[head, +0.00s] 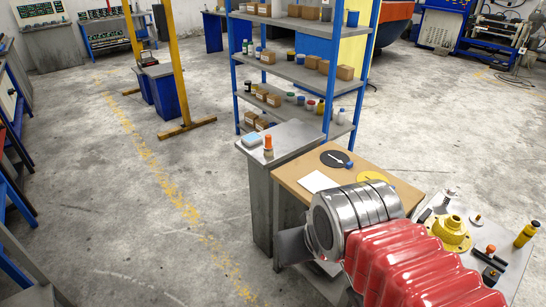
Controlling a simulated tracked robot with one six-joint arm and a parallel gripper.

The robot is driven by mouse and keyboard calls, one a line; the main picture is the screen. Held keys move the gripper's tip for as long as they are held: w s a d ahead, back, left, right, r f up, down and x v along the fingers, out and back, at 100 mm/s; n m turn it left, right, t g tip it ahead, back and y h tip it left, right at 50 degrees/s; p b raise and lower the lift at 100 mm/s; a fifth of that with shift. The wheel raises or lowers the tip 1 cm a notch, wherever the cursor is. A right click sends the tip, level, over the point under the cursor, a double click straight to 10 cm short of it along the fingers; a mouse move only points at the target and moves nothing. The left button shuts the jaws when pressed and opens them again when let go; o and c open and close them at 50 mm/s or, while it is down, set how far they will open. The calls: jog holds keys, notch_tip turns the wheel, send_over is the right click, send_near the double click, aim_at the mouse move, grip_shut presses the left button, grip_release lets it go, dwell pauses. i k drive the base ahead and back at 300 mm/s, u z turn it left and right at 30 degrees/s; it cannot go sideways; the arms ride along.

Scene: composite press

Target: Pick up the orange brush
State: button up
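A small upright orange item (268,142) with a pale lower part stands on the grey cabinet (290,134), left of the wooden-topped table. Another small orange-topped item (490,249) is on the grey table at the right, beside black pieces. Both are too small for me to tell which is the orange brush. My arm, with a red ribbed cover and a steel cylinder, fills the lower middle. I cannot make out my gripper's fingers, and nothing held is visible.
The wooden-topped table (290,176) holds a white sheet (318,181), a black disc (335,159) and a yellow disc (372,178). A yellow flanged part (451,231) and yellow bottle (526,234) stand at right. Blue-framed shelves (300,74) rise behind. The floor at left is open.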

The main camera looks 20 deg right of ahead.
aim_at(268, 148)
jog(key=k, duration=0.6)
jog(key=u, duration=0.4)
jog(key=i, duration=0.95)
jog(key=u, duration=0.5)
jog(key=i, duration=1.4)
jog(key=z, duration=0.95)
jog(key=i, duration=0.7)
jog(key=z, duration=0.4)
